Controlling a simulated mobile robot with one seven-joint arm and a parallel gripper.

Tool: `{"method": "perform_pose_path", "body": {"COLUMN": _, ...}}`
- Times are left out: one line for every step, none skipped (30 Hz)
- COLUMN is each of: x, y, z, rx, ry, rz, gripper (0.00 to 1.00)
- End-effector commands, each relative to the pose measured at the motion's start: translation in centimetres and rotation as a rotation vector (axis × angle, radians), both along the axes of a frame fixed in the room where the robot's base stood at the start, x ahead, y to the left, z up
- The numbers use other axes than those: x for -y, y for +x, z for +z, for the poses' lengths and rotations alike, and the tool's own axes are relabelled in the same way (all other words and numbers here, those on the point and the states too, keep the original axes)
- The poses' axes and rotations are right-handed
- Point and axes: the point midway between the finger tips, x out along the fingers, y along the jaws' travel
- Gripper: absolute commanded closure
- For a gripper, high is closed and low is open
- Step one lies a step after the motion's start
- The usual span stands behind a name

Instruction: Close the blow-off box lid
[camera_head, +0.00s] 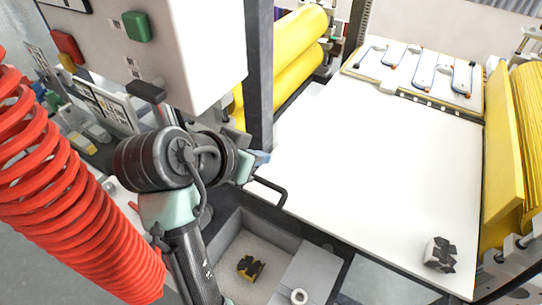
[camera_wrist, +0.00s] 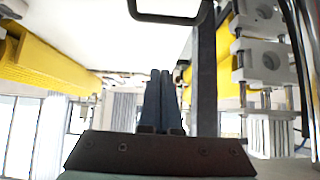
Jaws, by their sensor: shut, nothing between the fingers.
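The grey blow-off box (camera_head: 222,232) is at bottom centre in the head view, with its top open. A small yellow and black piece (camera_head: 249,268) lies inside it. A black loop handle (camera_head: 270,190) is by its far edge; I cannot tell for sure that it belongs to the lid. A black loop handle also shows at the top of the wrist view (camera_wrist: 170,18). My gripper (camera_head: 264,157) is just above the handle in the head view, partly behind my wrist. In the wrist view its dark fingers (camera_wrist: 160,74) are together and empty, apart from the handle.
A white table (camera_head: 380,160) fills the right, with a dark and grey piece (camera_head: 440,254) on it. Yellow rollers (camera_head: 300,35) stand behind and a yellow padded part (camera_head: 503,150) at right. A grey post (camera_head: 259,75) and a control box (camera_head: 190,50) are close to my arm.

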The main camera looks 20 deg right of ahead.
Motion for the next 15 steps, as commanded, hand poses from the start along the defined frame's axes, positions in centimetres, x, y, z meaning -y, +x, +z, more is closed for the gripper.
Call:
{"method": "perform_pose_path", "body": {"x": 0.5, "y": 0.2, "z": -0.5, "rx": -0.005, "ry": 0.000, "rz": -0.002, "gripper": 1.00}}
{"method": "perform_pose_path", "body": {"x": 0.8, "y": 0.4, "z": -0.8, "rx": -0.005, "ry": 0.002, "rz": -0.003, "gripper": 1.00}}
{"method": "perform_pose_path", "body": {"x": 1.2, "y": 0.7, "z": -1.3, "rx": -0.004, "ry": 0.002, "rz": -0.004, "gripper": 1.00}}
{"method": "perform_pose_path", "body": {"x": 1.6, "y": 1.0, "z": -1.6, "rx": -0.005, "ry": 0.001, "rz": -0.004, "gripper": 1.00}}
{"method": "perform_pose_path", "body": {"x": 2.0, "y": 1.3, "z": -2.0, "rx": -0.006, "ry": 0.000, "rz": -0.004, "gripper": 1.00}}
{"method": "perform_pose_path", "body": {"x": 2.5, "y": 1.6, "z": -2.6, "rx": -0.006, "ry": 0.002, "rz": -0.004, "gripper": 1.00}}
{"method": "perform_pose_path", "body": {"x": 2.9, "y": 1.9, "z": -3.1, "rx": -0.005, "ry": 0.003, "rz": -0.004, "gripper": 1.00}}
{"method": "perform_pose_path", "body": {"x": 3.3, "y": 2.3, "z": -3.5, "rx": -0.005, "ry": 0.001, "rz": -0.004, "gripper": 1.00}}
{"method": "perform_pose_path", "body": {"x": 3.8, "y": 2.7, "z": -4.1, "rx": -0.005, "ry": 0.001, "rz": -0.002, "gripper": 1.00}}
{"method": "perform_pose_path", "body": {"x": 4.2, "y": 2.9, "z": -4.5, "rx": -0.005, "ry": 0.003, "rz": -0.004, "gripper": 1.00}}
{"method": "perform_pose_path", "body": {"x": 4.5, "y": 3.3, "z": -4.9, "rx": -0.003, "ry": 0.003, "rz": -0.004, "gripper": 1.00}}
{"method": "perform_pose_path", "body": {"x": 5.0, "y": 3.6, "z": -5.4, "rx": -0.003, "ry": 0.002, "rz": -0.003, "gripper": 1.00}}
{"method": "perform_pose_path", "body": {"x": 5.3, "y": 3.9, "z": -5.8, "rx": -0.003, "ry": 0.002, "rz": -0.001, "gripper": 1.00}}
{"method": "perform_pose_path", "body": {"x": 5.6, "y": 4.1, "z": -6.2, "rx": -0.002, "ry": 0.002, "rz": -0.002, "gripper": 1.00}}
{"method": "perform_pose_path", "body": {"x": 4.8, "y": 3.7, "z": -6.4, "rx": -0.003, "ry": 0.001, "rz": 0.003, "gripper": 1.00}}
